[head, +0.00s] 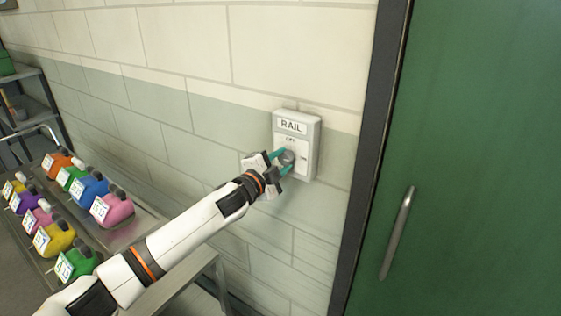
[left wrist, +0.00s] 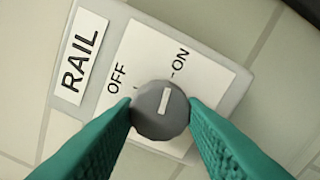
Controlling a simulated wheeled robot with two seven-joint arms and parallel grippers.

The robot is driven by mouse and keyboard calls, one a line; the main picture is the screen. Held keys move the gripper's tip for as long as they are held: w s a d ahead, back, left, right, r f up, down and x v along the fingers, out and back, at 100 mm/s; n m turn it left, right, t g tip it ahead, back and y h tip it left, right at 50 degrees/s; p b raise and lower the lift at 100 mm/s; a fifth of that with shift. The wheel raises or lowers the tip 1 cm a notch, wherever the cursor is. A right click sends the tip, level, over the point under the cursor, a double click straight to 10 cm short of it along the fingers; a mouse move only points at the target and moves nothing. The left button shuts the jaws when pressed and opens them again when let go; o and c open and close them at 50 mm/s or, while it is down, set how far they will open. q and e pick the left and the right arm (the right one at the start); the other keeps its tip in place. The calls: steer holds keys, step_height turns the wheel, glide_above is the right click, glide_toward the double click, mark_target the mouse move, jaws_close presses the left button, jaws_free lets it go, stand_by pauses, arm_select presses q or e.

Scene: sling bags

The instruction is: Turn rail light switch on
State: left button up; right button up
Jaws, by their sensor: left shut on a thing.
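The RAIL switch box (head: 309,132) is white and hangs on the wall left of the green door. Its round grey knob (head: 288,157) sits on a white plate marked OFF and ON. My left gripper (head: 284,161) is at the box, its teal fingers shut on the knob. In the left wrist view the fingertips press on both sides of the knob (left wrist: 158,121). The knob's white mark points up and slightly right, toward the tick beside ON on the switch box (left wrist: 232,90). My right gripper is not in view.
A green door (head: 470,150) with a metal handle (head: 398,233) and dark frame stands right of the box. A shelf (head: 38,110) stands at the far left.

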arm_select(q)
steer(key=shift+m, duration=1)
steer(key=o, duration=1)
steer(key=b+v, duration=0.3)
steer(key=v, duration=0.9)
steer(key=shift+b, duration=0.3)
